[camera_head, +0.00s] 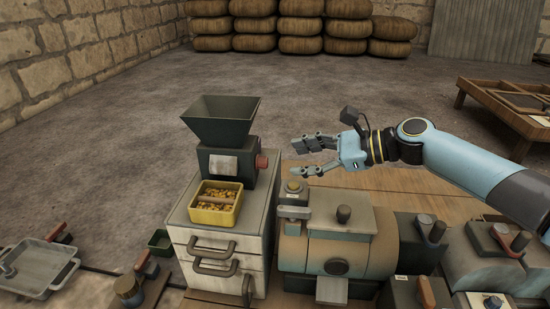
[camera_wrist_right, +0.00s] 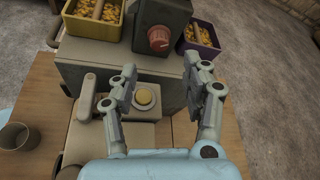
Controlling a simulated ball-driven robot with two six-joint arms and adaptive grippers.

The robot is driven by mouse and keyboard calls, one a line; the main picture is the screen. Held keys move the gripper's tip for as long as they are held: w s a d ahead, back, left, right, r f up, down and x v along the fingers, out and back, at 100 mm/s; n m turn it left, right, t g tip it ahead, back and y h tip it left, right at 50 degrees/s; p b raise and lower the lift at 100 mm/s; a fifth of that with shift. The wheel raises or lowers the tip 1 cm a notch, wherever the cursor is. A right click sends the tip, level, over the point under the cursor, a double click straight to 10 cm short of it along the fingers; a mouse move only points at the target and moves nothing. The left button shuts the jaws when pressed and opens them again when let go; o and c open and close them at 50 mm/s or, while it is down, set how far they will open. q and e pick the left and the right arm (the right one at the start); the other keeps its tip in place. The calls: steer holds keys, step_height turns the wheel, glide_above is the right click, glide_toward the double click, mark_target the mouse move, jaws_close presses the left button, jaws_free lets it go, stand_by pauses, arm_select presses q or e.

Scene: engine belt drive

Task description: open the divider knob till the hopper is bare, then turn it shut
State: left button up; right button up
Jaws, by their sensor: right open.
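A dark green hopper (camera_head: 221,117) sits on top of the divider body, a dark box with a pale label on its front. The red divider knob (camera_head: 262,161) is on the body's right side; it also shows in the right wrist view (camera_wrist_right: 159,39). The hopper's visible inner walls look bare; its bottom cannot be made out. A yellow bin (camera_head: 215,214) of yellow pieces stands in front of the body. In the wrist view, a purple bin (camera_wrist_right: 203,49) on the other side also holds yellow pieces. My right gripper (camera_head: 297,159) is open and empty, right of the knob and apart from it.
The divider stands on a pale drawer cabinet (camera_head: 222,248). A rounded brown-and-grey machine (camera_head: 335,240) is beside it, below my right arm. A grey tray (camera_head: 38,268) lies at the left. Stacked sacks (camera_head: 300,25) stand far back; the stone floor between is clear.

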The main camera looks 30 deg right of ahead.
mark_target(262, 163)
steer(key=x, duration=0.7)
steer(key=shift+p, duration=0.35)
steer(key=shift+r, duration=0.1)
steer(key=shift+c, duration=0.4)
jaws_close()
